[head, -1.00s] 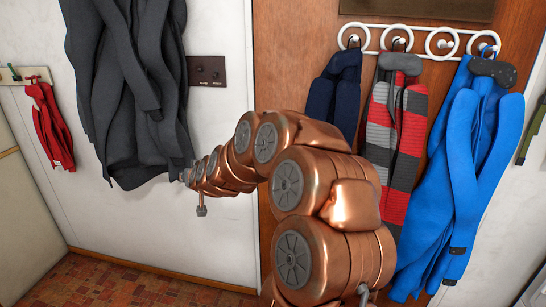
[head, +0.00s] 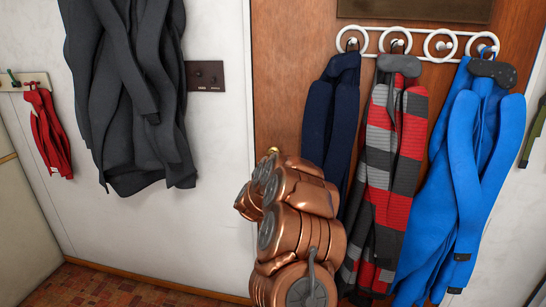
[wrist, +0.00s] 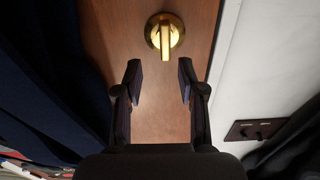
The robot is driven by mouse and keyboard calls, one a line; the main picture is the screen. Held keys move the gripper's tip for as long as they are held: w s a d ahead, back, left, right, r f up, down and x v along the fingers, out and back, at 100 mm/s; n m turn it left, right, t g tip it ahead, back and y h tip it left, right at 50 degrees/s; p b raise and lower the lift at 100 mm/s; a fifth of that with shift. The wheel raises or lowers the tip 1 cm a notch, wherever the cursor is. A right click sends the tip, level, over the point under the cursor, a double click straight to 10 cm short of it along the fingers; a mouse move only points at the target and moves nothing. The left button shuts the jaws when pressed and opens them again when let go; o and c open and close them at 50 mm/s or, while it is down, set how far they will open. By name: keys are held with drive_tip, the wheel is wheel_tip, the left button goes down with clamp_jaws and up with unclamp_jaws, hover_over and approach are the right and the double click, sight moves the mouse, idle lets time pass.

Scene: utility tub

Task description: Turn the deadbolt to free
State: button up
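The deadbolt (wrist: 165,37) is a brass thumb-turn on a round plate, set in the brown wood door (wrist: 160,118). In the wrist view its grip stands upright, in line with the gap between my fingers. My gripper (wrist: 160,80) is open and empty, its two dark fingers below the deadbolt in that picture and apart from it. In the head view a small bit of brass (head: 273,150) shows just above my copper arm, likely the deadbolt. My gripper is hidden behind my arm there.
A navy coat (head: 331,112) hangs close to the right of my arm, beside a striped garment (head: 383,190) and a blue coat (head: 455,170). A grey coat (head: 130,95) and a dark plate (head: 205,76) are on the left wall. The wall between is clear.

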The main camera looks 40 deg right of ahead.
drive_tip(key=p+x, duration=0.1)
drive_tip(key=x, duration=0.5)
drive_tip(key=shift+w+a, duration=0.25)
drive_tip(key=shift+w, duration=0.2)
drive_tip(key=shift+d, duration=0.1)
drive_tip(key=shift+s+d, duration=0.15)
drive_tip(key=c, duration=0.3)
clamp_jaws()
